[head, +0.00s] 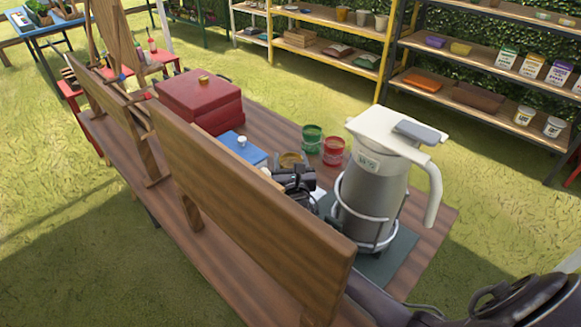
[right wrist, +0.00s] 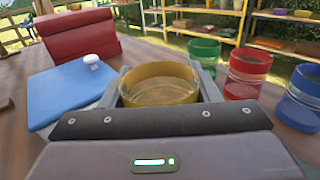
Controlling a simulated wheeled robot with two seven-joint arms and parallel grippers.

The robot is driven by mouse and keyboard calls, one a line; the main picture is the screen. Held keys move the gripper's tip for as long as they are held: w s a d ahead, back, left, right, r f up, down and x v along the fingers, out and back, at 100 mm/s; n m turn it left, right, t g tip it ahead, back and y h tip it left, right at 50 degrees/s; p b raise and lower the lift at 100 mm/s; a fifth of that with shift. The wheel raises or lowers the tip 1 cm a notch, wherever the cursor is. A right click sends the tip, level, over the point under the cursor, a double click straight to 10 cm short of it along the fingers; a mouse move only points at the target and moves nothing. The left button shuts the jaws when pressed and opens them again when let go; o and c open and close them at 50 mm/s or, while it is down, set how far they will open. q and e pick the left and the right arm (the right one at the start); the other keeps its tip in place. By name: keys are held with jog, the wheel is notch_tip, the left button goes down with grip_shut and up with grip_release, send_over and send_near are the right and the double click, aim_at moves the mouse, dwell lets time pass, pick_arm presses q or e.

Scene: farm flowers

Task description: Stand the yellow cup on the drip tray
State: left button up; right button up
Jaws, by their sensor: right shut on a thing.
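The yellow cup (head: 291,159) shows in the head view just beyond my right gripper (head: 291,170), partly hidden by it. In the right wrist view the same cup (right wrist: 160,84) is upright between the two fingers of my right gripper (right wrist: 160,92), which is shut on it. I cannot tell whether its base touches the table. A flat dark grey-green slab (head: 389,264), perhaps the drip tray, lies under a grey jug (head: 370,205) with a white lid and handle. The jug stands in a white wire ring. My left gripper is not in view.
A green cup (head: 312,138) and red cup (head: 333,151) stand near the jug; a blue cup (right wrist: 299,97) shows in the wrist view. A blue board (head: 238,150) and red box (head: 200,100) lie left. A long wooden board (head: 250,210) edges the near side.

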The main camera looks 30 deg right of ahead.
jog(key=shift+f, duration=1.15)
jog(key=o, duration=1.1)
jog(key=shift+f, duration=0.1)
jog(key=shift+s, duration=0.15)
jog(key=v, duration=0.7)
jog(key=shift+s+a, duration=0.1)
